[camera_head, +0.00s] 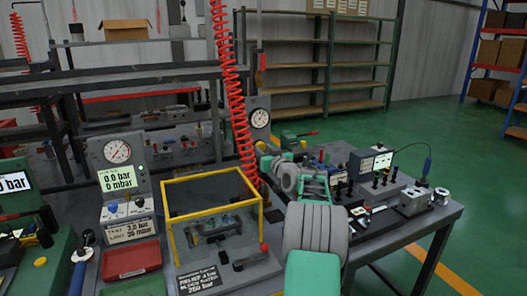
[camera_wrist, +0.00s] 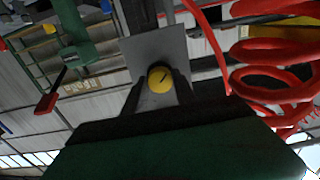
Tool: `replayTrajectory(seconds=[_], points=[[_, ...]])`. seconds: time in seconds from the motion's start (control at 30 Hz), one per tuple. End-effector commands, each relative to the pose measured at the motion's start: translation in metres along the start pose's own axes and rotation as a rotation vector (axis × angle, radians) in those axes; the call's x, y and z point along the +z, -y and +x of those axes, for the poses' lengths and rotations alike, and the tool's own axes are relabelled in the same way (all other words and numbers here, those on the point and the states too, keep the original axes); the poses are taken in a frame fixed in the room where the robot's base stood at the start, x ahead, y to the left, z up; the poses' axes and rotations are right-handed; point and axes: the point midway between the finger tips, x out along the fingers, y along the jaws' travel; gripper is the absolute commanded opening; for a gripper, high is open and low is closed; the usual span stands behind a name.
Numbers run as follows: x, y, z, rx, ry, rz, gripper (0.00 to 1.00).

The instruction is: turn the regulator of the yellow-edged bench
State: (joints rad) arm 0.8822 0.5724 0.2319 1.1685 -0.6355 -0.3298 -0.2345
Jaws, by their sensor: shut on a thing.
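In the wrist view, a round yellow knob (camera_wrist: 160,79) with a dark pointer line sits in front of a grey plate (camera_wrist: 150,50). My gripper (camera_wrist: 159,88) has its dark fingers on either side of the knob and is shut on it. The pointer line is slanted. In the head view, my arm reaches forward toward a grey panel with a round gauge (camera_head: 259,118). A yellow-edged clear guard (camera_head: 212,176) stands on the bench left of my arm.
Red coiled hoses hang close by, one left of my arm (camera_head: 233,100) and one at the right of the wrist view (camera_wrist: 275,75). A gauge stand (camera_head: 118,152) is at left. Instruments crowd the right bench (camera_head: 440,217). Green floor (camera_head: 430,110) is clear behind.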

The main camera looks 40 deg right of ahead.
Motion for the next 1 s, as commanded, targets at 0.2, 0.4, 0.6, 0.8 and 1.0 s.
replayTrajectory(seconds=[0.2, 0.4, 0.6, 0.8, 1.0], points=[[0.0002, 0.0000, -0.0001, 0.000, 0.000, 0.000, 0.05], [0.0003, 0.0000, -0.0001, 0.000, 0.000, 0.000, 0.00], [0.0023, 0.0000, -0.0001, 0.000, 0.000, -0.017, 0.00], [0.0058, 0.0001, -0.0002, 0.000, -0.001, -0.092, 0.00], [0.0088, -0.0005, -0.0002, 0.001, -0.002, -0.234, 0.00]])
